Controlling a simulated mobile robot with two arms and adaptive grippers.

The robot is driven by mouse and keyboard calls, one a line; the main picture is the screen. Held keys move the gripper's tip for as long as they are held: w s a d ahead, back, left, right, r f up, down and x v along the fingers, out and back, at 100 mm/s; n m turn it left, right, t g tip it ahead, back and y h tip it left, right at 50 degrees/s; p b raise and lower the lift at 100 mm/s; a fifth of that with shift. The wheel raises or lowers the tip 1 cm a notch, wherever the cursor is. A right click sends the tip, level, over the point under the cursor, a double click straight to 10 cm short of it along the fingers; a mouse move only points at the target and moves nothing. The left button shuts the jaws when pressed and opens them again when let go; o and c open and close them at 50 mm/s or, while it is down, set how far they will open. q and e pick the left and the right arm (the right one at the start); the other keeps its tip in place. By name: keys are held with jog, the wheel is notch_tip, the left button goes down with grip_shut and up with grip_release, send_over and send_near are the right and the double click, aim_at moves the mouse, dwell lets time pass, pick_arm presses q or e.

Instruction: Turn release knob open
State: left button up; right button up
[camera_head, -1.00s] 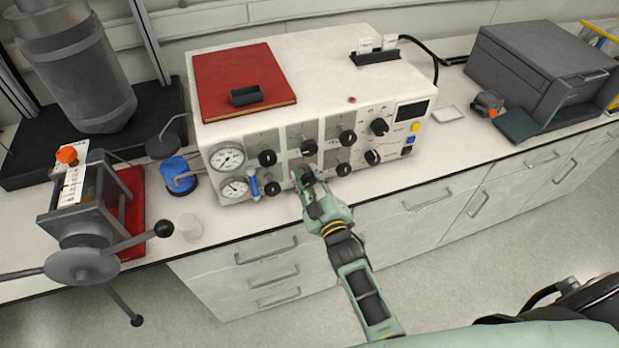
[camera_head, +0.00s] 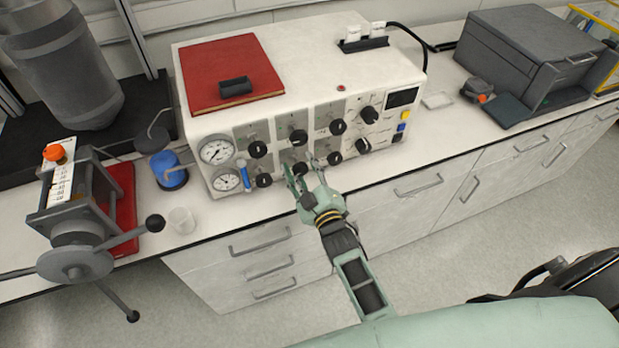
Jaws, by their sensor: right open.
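A white control unit (camera_head: 300,88) stands on the bench, with two rows of black knobs on its front panel. The labels are too small to read, so I cannot tell which knob is the release knob. My right gripper (camera_head: 302,170) is open, its two fingers spread just in front of the lower-row knob (camera_head: 299,169) left of the panel's middle. The fingers lie to either side of this knob in the picture; contact cannot be told. The knob above it (camera_head: 298,137) is clear of the fingers. My left gripper is not in view.
A red book (camera_head: 230,65) lies on the unit. A small clear beaker (camera_head: 182,220) and a clamp-like device with lever arms (camera_head: 75,262) stand left.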

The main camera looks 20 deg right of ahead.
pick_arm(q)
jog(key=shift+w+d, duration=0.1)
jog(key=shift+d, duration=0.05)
pick_arm(e)
jog(key=s, duration=1.1)
jog(key=shift+s+d, duration=0.35)
